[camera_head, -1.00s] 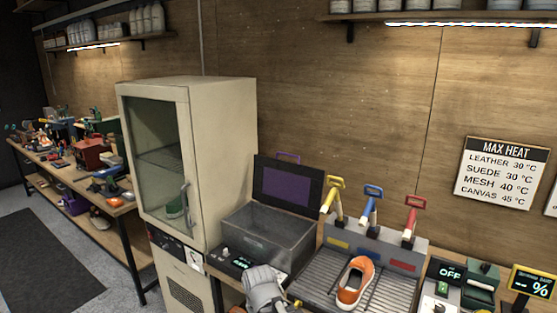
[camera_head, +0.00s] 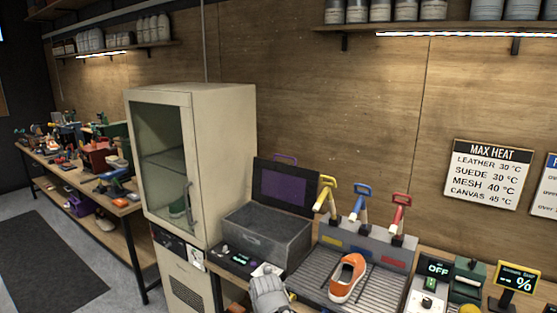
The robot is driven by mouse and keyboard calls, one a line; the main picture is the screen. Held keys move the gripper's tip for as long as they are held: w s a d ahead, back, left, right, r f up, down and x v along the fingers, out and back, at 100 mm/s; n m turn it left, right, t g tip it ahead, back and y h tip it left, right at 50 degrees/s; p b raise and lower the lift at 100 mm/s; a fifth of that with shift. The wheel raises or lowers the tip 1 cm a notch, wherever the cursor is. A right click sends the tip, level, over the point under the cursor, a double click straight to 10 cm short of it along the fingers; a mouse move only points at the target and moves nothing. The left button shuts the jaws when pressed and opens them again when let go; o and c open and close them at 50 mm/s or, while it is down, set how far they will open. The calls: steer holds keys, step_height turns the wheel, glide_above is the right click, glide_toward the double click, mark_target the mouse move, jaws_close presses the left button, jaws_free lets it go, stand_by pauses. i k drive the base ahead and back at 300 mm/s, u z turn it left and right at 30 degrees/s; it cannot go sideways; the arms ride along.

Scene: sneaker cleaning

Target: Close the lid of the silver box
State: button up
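The silver box (camera_head: 266,242) stands on the bench to the right of the beige cabinet. Its lid (camera_head: 286,188), dark with a purple panel and a purple handle on top, stands upright at the back, so the box is open. A control panel with a small display sits at the box's front. A grey part of my arm (camera_head: 268,294) shows at the bottom edge, in front of the box. My gripper's fingers cannot be made out, so whether it is open or shut does not show.
The beige cabinet (camera_head: 226,150) with a glass door stands close on the left. An orange sneaker (camera_head: 347,278) lies on a ribbed tray (camera_head: 313,275) to the right, with yellow, blue and red levers behind it. A small OFF display (camera_head: 438,269) stands farther right.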

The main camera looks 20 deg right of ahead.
mark_target(289, 193)
steer(key=z, duration=0.1)
steer(key=i, duration=0.95)
steer(key=u, duration=0.05)
